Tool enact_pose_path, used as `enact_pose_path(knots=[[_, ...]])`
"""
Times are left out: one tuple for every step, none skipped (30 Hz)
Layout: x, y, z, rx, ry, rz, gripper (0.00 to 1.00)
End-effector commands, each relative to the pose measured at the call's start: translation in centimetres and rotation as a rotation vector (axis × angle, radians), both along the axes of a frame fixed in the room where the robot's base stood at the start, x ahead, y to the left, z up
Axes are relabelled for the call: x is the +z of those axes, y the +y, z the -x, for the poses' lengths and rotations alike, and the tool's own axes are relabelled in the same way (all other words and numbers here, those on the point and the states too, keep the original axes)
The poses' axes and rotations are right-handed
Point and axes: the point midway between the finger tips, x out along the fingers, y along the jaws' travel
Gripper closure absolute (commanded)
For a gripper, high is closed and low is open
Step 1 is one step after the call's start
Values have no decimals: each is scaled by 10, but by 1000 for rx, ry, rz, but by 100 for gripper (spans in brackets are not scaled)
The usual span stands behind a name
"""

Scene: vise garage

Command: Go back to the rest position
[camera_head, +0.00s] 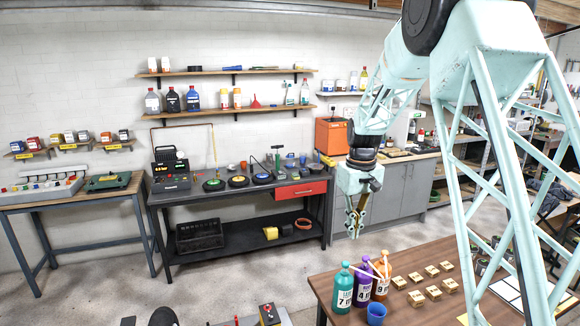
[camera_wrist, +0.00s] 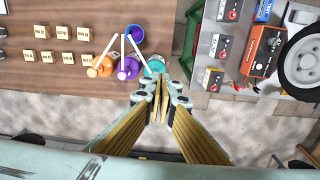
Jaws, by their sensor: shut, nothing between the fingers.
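My gripper (camera_head: 354,226) hangs from the mint-green arm in the head view, pointing down in mid-air left of and above the brown table (camera_head: 325,270). In the wrist view my gripper (camera_wrist: 160,122) is shut, with its yellowish fingers together and nothing between them. It is apart from the bottles on the table. These are a teal bottle (camera_head: 343,290), a purple bottle (camera_head: 363,283) and an orange bottle (camera_head: 382,272), each with a number label.
A blue cup (camera_head: 376,313) stands in front of the bottles. Several small wooden blocks (camera_head: 417,298) sit on the table. The workbench (camera_head: 240,195) with a red drawer stands behind. Devices, including an orange box (camera_wrist: 262,50), and a wheel (camera_wrist: 303,62) lie right in the wrist view.

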Motion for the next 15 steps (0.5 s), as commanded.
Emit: enact_pose_path(knots=[[7,0,7,-4,-5,0,100],[11,0,10,-6,-8,-1,100],[16,0,15,-10,-11,-1,100],[20,0,19,-13,-15,-1,100],[23,0,23,-15,-16,0,100],[29,0,28,-19,-20,-1,100],[32,0,32,-21,-23,-1,100],[36,0,36,-23,-25,-1,100],[41,0,42,-26,-28,-1,100],[44,0,45,-29,-31,-1,100],[47,0,49,-31,-33,-2,100],[52,0,55,-34,-37,-2,100],[55,0,59,-37,-40,-2,100],[58,0,63,-39,-42,-2,100],[63,0,69,-43,-46,-2,100]])
